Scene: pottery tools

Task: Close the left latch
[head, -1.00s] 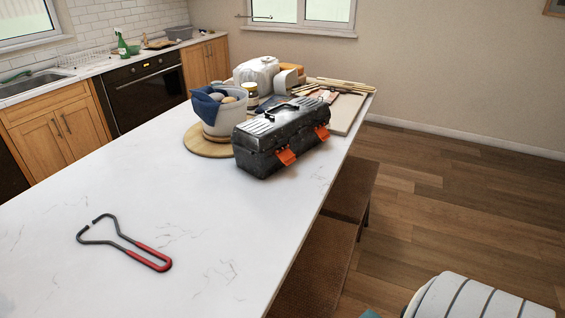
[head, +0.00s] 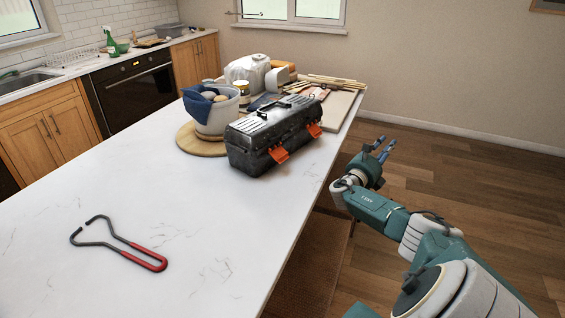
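A dark grey toolbox (head: 262,141) with a black top handle stands on the white table. Its lid looks down. Two orange latches are on its front: the left latch (head: 278,155) sticks outward at its lower end, and the right latch (head: 314,130) also seems tilted out. My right gripper (head: 381,147) is to the right of the toolbox, past the table's right edge, apart from it. Its blue-grey fingers are spread with nothing between them. My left gripper is not in view.
A red-handled wire tool (head: 135,252) lies on the near left of the table (head: 190,225). A bucket (head: 217,118) on a round wooden board (head: 193,143) stands just left of the toolbox. A cutting board (head: 337,108) and boxes are behind.

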